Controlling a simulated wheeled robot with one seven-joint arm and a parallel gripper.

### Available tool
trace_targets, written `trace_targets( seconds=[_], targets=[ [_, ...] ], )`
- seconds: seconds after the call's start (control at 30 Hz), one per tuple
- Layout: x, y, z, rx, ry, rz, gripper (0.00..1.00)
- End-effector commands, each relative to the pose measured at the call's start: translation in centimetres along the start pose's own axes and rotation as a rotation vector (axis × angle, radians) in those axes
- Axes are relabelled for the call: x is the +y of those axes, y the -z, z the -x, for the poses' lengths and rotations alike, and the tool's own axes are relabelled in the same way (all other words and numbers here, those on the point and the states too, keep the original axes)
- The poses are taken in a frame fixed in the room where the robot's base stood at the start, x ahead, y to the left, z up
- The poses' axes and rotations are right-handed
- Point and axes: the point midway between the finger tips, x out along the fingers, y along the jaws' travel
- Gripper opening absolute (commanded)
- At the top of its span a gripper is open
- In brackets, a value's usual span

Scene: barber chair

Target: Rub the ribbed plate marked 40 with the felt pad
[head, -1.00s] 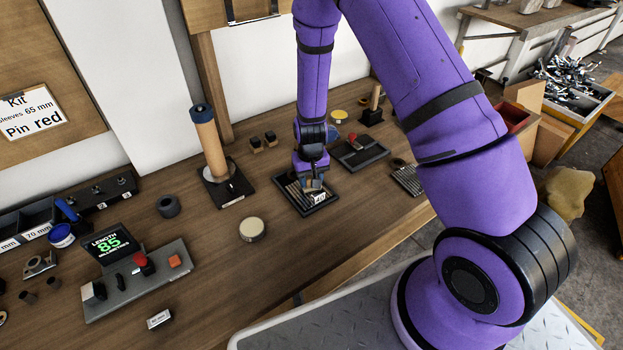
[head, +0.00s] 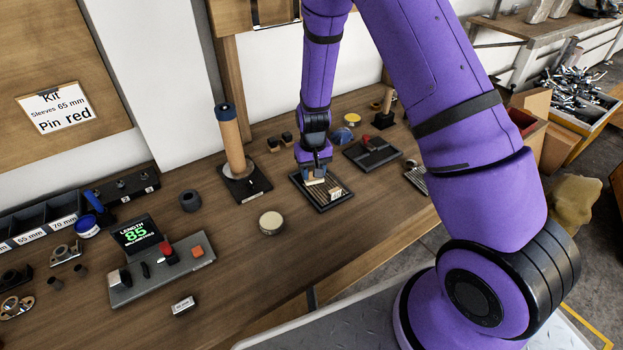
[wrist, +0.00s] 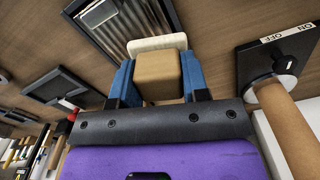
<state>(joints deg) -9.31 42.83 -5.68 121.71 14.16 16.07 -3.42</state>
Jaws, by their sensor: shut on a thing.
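My gripper (head: 314,172) is shut on the felt pad, a tan block (wrist: 159,75) with a pale felt layer (wrist: 157,43). The blue fingers clasp the block's two sides in the wrist view. The pad is at the ribbed plate (head: 327,196), over its far part; I cannot tell whether the felt touches the ribs. The plate lies in a dark frame on the bench and carries a small white label (head: 336,194), whose number is too small to read. The ribs also show in the wrist view (wrist: 128,30), partly hidden by the pad.
A post on a dark base (head: 234,150) stands left of the plate. A dark tray (head: 371,153) lies to its right. A second ribbed plate (head: 417,178) is partly hidden by my arm. A round tin (head: 271,222) sits front left. Bench (head: 290,255) in front is clear.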

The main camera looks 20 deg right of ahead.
Motion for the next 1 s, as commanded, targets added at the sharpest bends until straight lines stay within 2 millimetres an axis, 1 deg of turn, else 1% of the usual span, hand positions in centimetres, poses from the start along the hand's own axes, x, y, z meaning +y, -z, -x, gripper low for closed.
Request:
trace_targets(
  seconds=[0.2, 0.4, 1.0],
  targets=[
    [0.6, 0.4, 2.1, 0.002, 0.000, -0.003, 0.12],
    [0.9, 0.6, 3.4, 0.001, 0.000, -0.003, 0.12],
    [0.9, 0.6, 3.4, -0.001, 0.000, -0.002, 0.12]
  ],
)
